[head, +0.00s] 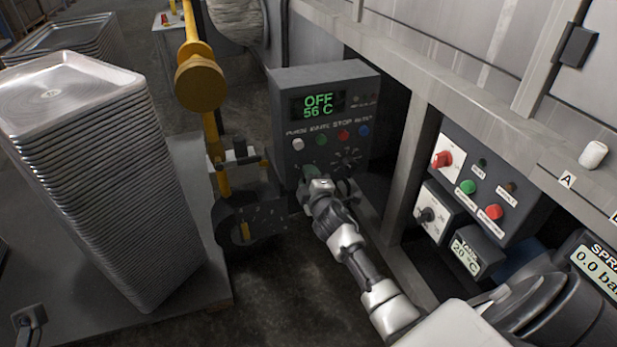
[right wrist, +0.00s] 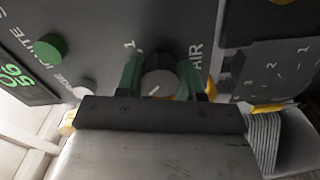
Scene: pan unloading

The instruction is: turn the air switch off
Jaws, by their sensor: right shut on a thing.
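The air switch (right wrist: 160,64) is a dark round knob with a white pointer mark, on the grey control panel beside the label "AIR" in the right wrist view. The mark points toward the lower left of that picture. My right gripper (right wrist: 160,82) is shut on the knob, with one green fingertip on each side. In the head view my right gripper (head: 316,178) is at the lower part of the control box (head: 280,95) and hides the switch. The box's display (head: 317,105) reads "OFF" and "56 C". My left gripper is not in view.
A tall stack of metal trays (head: 110,190) stands at the left. A yellow pipe (head: 199,83) with a round valve stands left of the box. Another panel (head: 480,180) with a red switch and buttons is at the right, beyond a grey post (head: 408,165).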

